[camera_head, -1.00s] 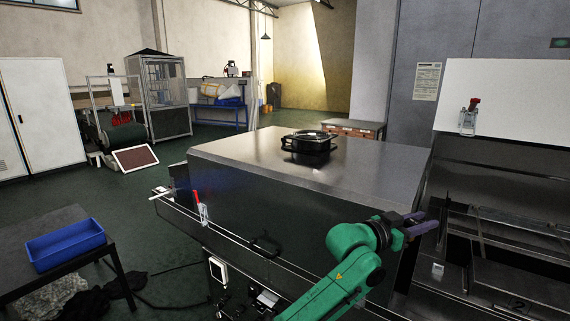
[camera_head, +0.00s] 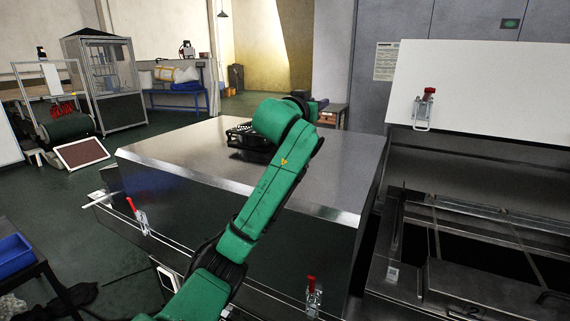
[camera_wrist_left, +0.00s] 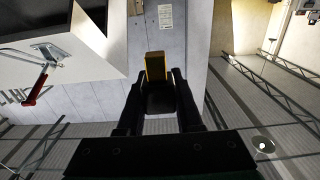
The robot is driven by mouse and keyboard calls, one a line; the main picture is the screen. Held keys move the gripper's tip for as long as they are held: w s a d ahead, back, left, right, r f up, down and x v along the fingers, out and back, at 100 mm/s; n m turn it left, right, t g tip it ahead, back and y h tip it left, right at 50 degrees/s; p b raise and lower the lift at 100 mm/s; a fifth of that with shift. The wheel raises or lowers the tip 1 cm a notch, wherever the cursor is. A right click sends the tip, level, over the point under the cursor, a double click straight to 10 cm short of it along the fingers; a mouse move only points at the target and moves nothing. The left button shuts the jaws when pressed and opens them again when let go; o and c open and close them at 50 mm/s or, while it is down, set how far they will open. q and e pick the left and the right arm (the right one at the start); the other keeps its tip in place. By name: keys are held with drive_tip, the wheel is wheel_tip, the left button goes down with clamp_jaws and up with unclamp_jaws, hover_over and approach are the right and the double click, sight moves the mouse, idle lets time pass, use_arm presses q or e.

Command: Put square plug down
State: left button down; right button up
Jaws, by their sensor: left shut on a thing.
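My left gripper (camera_wrist_left: 159,88) is shut on a small block in the left wrist view, likely the square plug (camera_wrist_left: 155,66). Its far part is yellow and a dark part sits between the fingers. In the head view my green left arm rises from the bottom over the steel dryer housing (camera_head: 330,165). The gripper end is mostly hidden behind the forearm, with only dark and purplish bits showing past it, so the plug cannot be made out there. My right gripper is not in view.
A black round fitting (camera_head: 238,140) on the housing top is partly covered by my arm. Red-handled clamps (camera_head: 313,295) line the front edge. At right a raised white lid (camera_head: 470,85) stands over an open dark frame (camera_head: 470,235). A blue bin (camera_head: 14,255) is at far left.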

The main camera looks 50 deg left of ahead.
use_arm(q)
wheel_tip(320, 180, down, 15)
drive_tip(key=shift+w+a+f+p, duration=0.1)
drive_tip(key=shift+a+p, duration=0.05)
drive_tip(key=shift+p, duration=0.4)
drive_tip(key=f, duration=0.3)
drive_tip(key=shift+s+d+f, duration=0.1)
drive_tip(key=shift+s+d, duration=0.1)
drive_tip(key=shift+s, duration=0.2)
drive_tip(key=shift+w+a+f, duration=0.1)
drive_tip(key=shift+w, duration=0.05)
drive_tip(key=c, duration=0.6)
unclamp_jaws()
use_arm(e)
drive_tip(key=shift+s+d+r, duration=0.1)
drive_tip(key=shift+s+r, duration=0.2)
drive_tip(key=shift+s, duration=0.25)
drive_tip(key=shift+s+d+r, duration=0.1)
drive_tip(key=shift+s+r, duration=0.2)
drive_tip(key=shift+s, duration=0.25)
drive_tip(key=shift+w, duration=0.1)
